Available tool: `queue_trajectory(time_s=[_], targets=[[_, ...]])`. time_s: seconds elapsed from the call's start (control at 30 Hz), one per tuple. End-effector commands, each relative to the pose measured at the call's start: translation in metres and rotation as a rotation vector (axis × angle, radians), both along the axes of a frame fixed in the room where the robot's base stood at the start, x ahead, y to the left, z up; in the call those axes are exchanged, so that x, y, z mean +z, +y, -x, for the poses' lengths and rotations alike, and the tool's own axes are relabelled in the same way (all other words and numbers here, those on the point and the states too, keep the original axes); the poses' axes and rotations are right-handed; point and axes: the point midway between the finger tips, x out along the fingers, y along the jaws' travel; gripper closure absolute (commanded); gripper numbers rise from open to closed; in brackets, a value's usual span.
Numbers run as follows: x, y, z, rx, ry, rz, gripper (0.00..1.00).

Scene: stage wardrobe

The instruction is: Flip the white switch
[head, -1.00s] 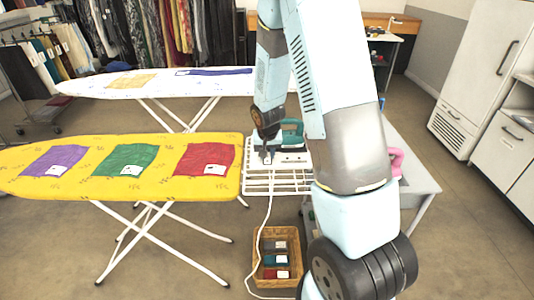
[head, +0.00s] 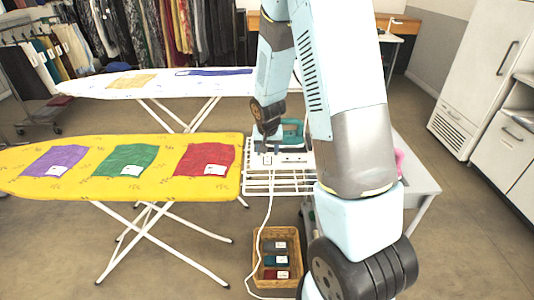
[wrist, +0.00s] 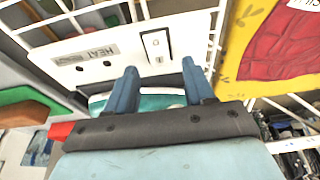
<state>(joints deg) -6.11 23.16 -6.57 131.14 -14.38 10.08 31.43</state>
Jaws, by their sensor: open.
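The white switch (wrist: 155,46) is a rocker in a dark-edged frame on a white panel (wrist: 95,52) labelled HEAT, in the wrist view. In the head view the switch (head: 267,159) shows small at the front of the white rack beside the yellow board. My gripper (wrist: 158,72) is open, with its two blue fingers apart and nothing between the tips. In the wrist view the fingertips lie just below the switch, one to each side; I cannot tell whether they touch the panel. In the head view my gripper (head: 267,145) is right behind the switch.
A teal iron (head: 292,129) stands close behind my gripper. The yellow ironing board (head: 70,178) with purple, green and red cloths is to the left. A wicker basket (head: 259,262) is below, and a white cable hangs beside it. A pink iron handle (head: 400,162) shows at right.

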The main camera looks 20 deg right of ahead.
Motion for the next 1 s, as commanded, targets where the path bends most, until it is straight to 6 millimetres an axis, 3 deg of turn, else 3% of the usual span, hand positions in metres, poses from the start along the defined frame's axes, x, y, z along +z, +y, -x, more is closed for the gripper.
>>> queue_trajectory(time_s=[0.6, 1.0], targets=[[0.088, 0.008, 0.025, 0.000, -0.003, -0.002, 0.47], [0.107, 0.010, 0.031, 0.000, 0.001, 0.000, 0.47]])
